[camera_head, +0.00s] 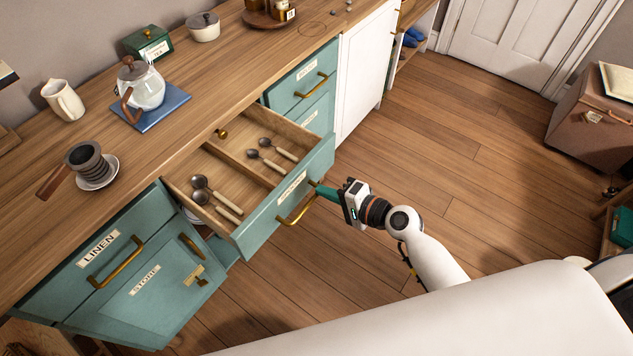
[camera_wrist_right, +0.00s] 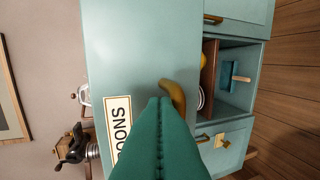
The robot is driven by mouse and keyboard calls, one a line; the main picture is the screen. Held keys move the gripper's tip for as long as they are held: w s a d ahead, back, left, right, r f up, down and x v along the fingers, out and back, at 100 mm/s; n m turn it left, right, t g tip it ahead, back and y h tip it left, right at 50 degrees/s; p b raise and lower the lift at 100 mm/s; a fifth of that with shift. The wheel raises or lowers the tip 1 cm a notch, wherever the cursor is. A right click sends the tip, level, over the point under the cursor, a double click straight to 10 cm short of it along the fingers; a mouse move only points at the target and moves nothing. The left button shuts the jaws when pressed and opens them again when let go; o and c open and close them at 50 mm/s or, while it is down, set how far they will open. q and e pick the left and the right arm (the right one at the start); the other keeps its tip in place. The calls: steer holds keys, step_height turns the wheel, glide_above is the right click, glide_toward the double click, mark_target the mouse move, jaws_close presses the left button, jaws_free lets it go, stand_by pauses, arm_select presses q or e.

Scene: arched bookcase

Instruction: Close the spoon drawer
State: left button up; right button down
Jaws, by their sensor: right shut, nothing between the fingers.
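The spoon drawer (camera_head: 285,213) is pulled well out of the teal counter, with several spoons (camera_head: 216,196) lying in its two compartments. My left gripper is not in view.
The "LINEN" drawer (camera_head: 84,263) and the "STORE" door (camera_head: 150,292) are left of the open drawer. A glass kettle (camera_head: 146,90), a cream jug (camera_head: 64,101) and a green tea tin (camera_head: 147,43) stand on the countertop. The wooden floor (camera_head: 430,150) right of the drawer is clear.

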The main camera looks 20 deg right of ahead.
mark_target(306, 181)
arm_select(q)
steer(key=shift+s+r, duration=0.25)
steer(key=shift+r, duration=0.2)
arm_select(e)
steer(key=shift+w+a, duration=0.95)
steer(key=shift+w, duration=0.25)
steer(key=shift+w, duration=0.1)
